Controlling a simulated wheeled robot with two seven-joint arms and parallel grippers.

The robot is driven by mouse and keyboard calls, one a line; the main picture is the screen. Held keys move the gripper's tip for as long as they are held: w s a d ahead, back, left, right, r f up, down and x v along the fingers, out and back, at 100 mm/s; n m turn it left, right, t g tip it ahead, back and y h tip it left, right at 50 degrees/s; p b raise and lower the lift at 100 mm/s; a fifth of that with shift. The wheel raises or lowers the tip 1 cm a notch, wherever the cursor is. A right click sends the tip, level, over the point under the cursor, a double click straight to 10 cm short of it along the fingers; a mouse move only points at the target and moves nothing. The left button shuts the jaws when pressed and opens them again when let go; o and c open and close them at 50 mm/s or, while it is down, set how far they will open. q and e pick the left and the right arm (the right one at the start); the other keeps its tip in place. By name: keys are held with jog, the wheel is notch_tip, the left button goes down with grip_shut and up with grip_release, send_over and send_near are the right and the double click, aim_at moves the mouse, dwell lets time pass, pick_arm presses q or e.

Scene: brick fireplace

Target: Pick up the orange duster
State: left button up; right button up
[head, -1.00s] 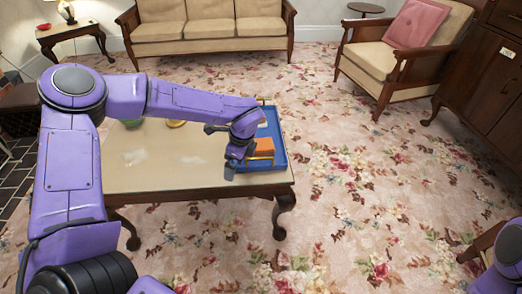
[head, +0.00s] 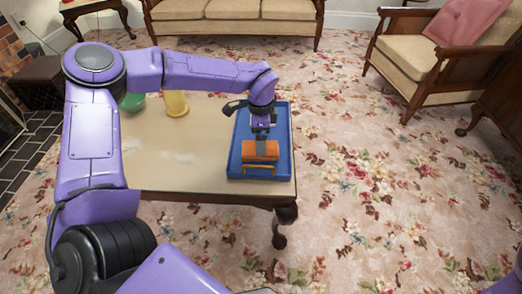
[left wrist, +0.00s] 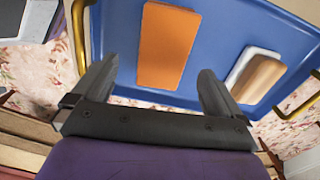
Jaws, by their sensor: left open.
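The orange duster (head: 255,151) lies in a blue tray (head: 282,120) on the right end of the table. It also shows in the left wrist view as a plain orange block (left wrist: 166,45), upper middle. My left gripper (left wrist: 158,75) is open, with the duster ahead of the gap between its fingers and nothing held. In the head view the left gripper (head: 262,134) hangs over the tray at the duster, covering part of it. I cannot tell whether they touch. My right gripper is not in view.
A wood-and-white brush-like object (left wrist: 257,78) lies in the tray, right of the duster. The tray has brass handles (head: 258,170). A yellow vase (head: 177,104) and green bowl (head: 132,102) stand on the table (head: 165,160).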

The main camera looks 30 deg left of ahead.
pick_arm(q)
jog(key=shift+w+d+f, duration=0.1)
jog(key=shift+f, duration=0.4)
jog(key=shift+w+d+f, duration=0.1)
jog(key=shift+f, duration=0.35)
jog(key=f, duration=0.1)
jog(key=f+b, duration=0.1)
jog(key=f, duration=0.2)
jog(key=shift+a+f, duration=0.2)
jog(key=shift+a, duration=0.05)
jog(key=shift+r, duration=0.1)
jog(key=shift+c, duration=0.9)
jog(key=c, duration=0.8)
jog(key=shift+c, duration=0.2)
